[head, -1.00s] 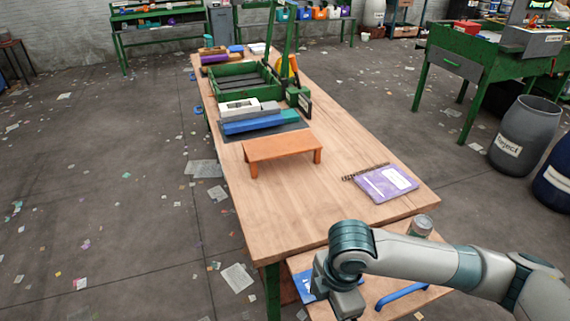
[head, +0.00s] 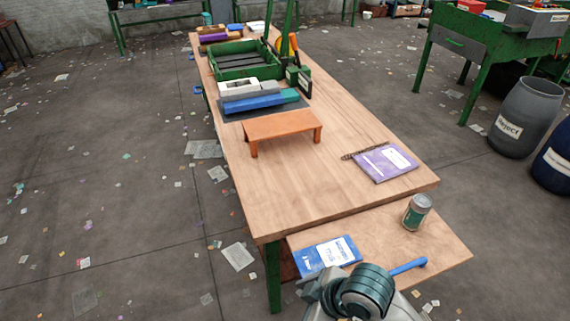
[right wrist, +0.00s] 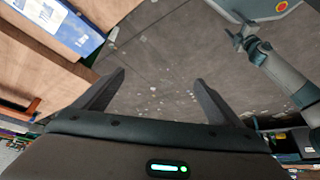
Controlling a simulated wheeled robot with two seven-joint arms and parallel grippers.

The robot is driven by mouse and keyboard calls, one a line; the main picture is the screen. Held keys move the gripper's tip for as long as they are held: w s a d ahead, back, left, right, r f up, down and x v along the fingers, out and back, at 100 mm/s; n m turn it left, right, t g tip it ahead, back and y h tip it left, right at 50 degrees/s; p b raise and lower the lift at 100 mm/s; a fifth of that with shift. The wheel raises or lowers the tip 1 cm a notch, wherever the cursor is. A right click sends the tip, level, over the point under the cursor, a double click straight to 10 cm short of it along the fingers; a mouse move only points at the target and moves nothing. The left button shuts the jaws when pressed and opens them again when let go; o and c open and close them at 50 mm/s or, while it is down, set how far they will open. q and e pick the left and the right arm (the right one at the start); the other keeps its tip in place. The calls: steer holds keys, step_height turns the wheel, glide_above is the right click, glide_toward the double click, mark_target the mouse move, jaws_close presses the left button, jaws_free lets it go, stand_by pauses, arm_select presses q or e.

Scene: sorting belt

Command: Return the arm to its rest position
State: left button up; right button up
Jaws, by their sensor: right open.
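My right arm shows at the bottom edge in the head view, in front of the small lower table; its fingers are out of sight there. In the right wrist view my right gripper (right wrist: 160,95) is open, its two fingers apart with only the littered floor visible between them. It holds nothing. What appears to be my left arm shows at the upper right of the right wrist view, with its gripper (right wrist: 238,40) small and its jaws unclear. The left arm does not show in the head view.
A blue booklet (head: 327,255), a can (head: 417,212) and a blue bar (head: 408,267) are on the lower table. The long table bears a purple notebook (head: 385,163), an orange bench-shaped stand (head: 282,127) and a green tray (head: 213,66). Grey (head: 522,116) and blue barrels stand right.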

steer(key=s+d+f+m+h, duration=0.3)
steer(key=s+d+f+m, duration=0.25)
steer(key=d, duration=0.45)
steer(key=s+d+f+m+h, duration=0.2)
steer(key=s+d+f+m, duration=0.2)
steer(key=s+d+m, duration=0.45)
step_height(320, 180, down, 26)
steer(key=w+n, duration=0.2)
steer(key=n, duration=0.1)
steer(key=s+d+f, duration=0.2)
steer(key=s+f, duration=1.1)
steer(key=f, duration=0.4)
steer(key=shift+f, duration=0.35)
